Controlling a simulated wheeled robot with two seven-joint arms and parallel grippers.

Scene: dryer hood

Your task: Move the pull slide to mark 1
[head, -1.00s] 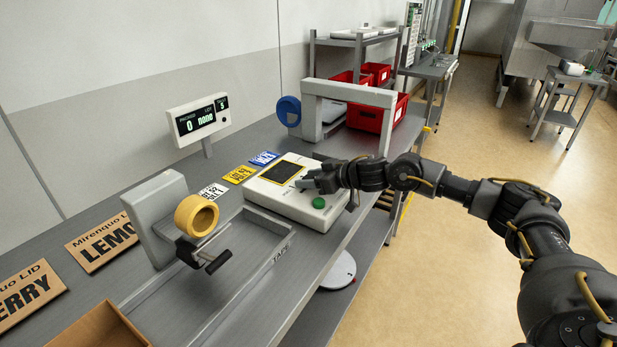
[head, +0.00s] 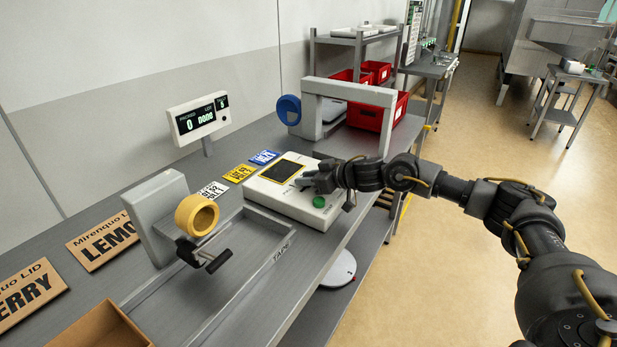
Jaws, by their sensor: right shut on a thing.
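The white control box (head: 275,197) stands on the grey bench, with a dark yellow-edged panel (head: 281,171) and a green button (head: 319,202) on top. My right gripper (head: 306,182) is over the top of this box, between the panel and the green button. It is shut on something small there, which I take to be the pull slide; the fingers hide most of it. The slide's marks are too small or hidden to read. My left gripper is not in view.
A tape dispenser with a yellow roll (head: 197,215) stands left of the box. Coloured label cards (head: 239,173) lie behind it. A grey arch (head: 349,91) and red bins (head: 368,117) stand beyond. A display (head: 199,120) reads 0 and "none".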

